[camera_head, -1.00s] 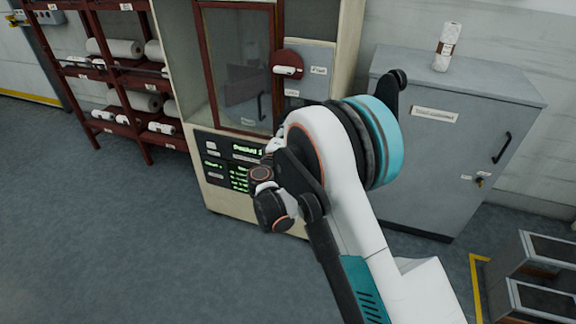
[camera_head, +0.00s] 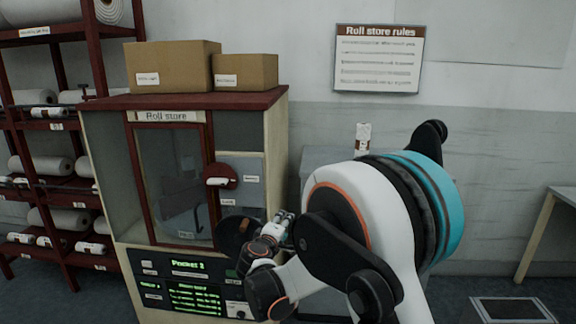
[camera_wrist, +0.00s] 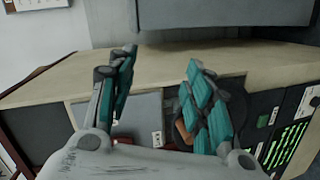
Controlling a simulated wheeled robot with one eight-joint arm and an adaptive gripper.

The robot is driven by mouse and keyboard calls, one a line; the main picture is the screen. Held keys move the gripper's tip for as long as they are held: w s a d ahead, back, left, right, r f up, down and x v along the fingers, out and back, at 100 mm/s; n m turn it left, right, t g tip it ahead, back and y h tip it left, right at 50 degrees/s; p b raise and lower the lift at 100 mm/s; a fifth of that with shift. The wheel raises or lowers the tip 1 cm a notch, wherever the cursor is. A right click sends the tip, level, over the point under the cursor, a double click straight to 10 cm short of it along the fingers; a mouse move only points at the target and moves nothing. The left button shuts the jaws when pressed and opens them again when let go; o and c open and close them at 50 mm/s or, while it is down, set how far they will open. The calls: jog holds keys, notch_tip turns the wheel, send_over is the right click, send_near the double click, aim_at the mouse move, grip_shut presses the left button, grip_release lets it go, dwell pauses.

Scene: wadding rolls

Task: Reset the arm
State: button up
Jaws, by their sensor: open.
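My gripper (camera_wrist: 162,72) shows in the wrist view with its two teal-and-grey fingers spread apart and nothing between them. Behind the fingers is the cream-framed front of the roll store cabinet (camera_head: 136,110), with its green-lit display (camera_wrist: 287,147) at the right. In the head view my arm is folded at the right in front of the cabinet, its big white and teal joint nearest the camera. The gripper there (camera_head: 284,218) is small, partly hidden by my arm links, close to the cabinet's lower front; contact cannot be told.
Two cardboard boxes (camera_head: 172,68) sit on the cabinet. A dark red rack (camera_head: 70,185) with several rolls stands left. A small roll (camera_head: 363,138) stands upright on a grey locker (camera_head: 318,155), mostly hidden by my arm. A rules board (camera_head: 378,60) hangs behind; a table (camera_head: 562,195) is right.

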jog(key=s+d+r+m+g, duration=0.2)
jog(key=s+d+r+m, duration=0.15)
jog(key=s+d, duration=0.55)
jog(key=s+d+r+m+g, duration=0.25)
jog(key=s+d+r, duration=0.2)
jog(key=d, duration=0.85)
jog(key=s+f+m+g+y, duration=0.1)
jog(key=s+m+y, duration=0.1)
jog(key=s, duration=1.2)
jog(key=s+f+m+g+y, duration=0.1)
jog(key=s+m, duration=0.3)
jog(key=s, duration=1)
jog(key=shift+s+a+f+g+y+b, duration=0.25)
jog(key=shift+f+g+y+b, duration=0.15)
jog(key=shift+g, duration=0.35)
jog(key=shift+w, duration=0.1)
jog(key=shift+c, duration=0.4)
